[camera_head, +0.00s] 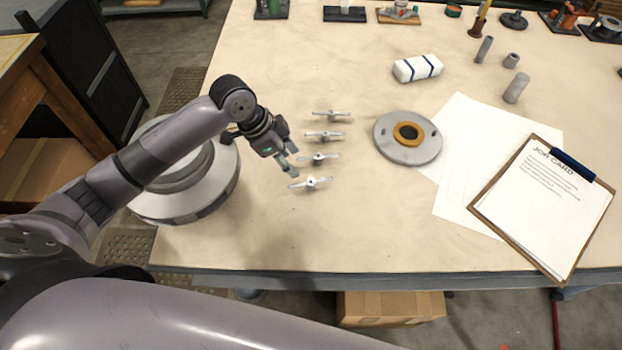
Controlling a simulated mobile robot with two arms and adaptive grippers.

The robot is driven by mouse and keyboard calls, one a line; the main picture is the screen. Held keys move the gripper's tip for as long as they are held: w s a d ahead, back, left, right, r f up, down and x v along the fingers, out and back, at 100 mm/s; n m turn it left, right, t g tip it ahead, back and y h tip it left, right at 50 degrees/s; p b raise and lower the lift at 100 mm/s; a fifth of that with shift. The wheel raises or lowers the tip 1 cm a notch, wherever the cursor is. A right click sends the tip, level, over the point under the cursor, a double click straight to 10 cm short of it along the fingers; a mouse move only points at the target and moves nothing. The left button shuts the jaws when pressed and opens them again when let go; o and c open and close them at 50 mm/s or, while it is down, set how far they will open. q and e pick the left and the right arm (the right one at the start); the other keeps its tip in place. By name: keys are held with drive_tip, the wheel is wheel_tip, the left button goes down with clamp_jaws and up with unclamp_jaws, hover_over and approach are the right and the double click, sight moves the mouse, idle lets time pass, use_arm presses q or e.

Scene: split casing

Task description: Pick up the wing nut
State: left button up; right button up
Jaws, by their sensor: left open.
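Several silver wing nuts lie in a column on the workbench. The nearest wing nut (311,183) is at the bottom of the column, with another wing nut (320,158) just behind it. Two more, a wing nut (325,136) and the farthest wing nut (332,115), lie further back. My left gripper (288,170) is open, just left of the two nearest wing nuts, with its fingertips close to them. I cannot tell whether it touches one. It holds nothing that I can see. My right gripper is out of view.
A grey flange with an orange ring (391,146) lies right of the wing nuts. A clipboard (545,210) and papers (458,190) lie further right. A round grey casing (160,205) stands at the left edge under my arm. The bench (360,235) is clear in front.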

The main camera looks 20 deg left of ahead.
sight(308, 182)
use_arm(q)
drive_tip(key=x, duration=0.4)
drive_tip(key=shift+w+p, duration=0.1)
drive_tip(key=shift+p, duration=0.25)
drive_tip(key=x, duration=0.2)
drive_tip(key=shift+w+d+f, duration=0.1)
drive_tip(key=shift+w+f, duration=0.05)
drive_tip(key=shift+f, duration=0.2)
drive_tip(key=shift+d+f, duration=0.15)
drive_tip(key=shift+f, duration=0.3)
drive_tip(key=shift+w+d+f+p, duration=0.1)
drive_tip(key=shift+f+p, duration=0.15)
drive_tip(key=shift+p, duration=0.2)
drive_tip(key=p+x, duration=0.1)
drive_tip(key=x, duration=0.2)
drive_tip(key=shift+w+f, duration=0.1)
drive_tip(key=shift+f, duration=0.6)
clamp_jaws()
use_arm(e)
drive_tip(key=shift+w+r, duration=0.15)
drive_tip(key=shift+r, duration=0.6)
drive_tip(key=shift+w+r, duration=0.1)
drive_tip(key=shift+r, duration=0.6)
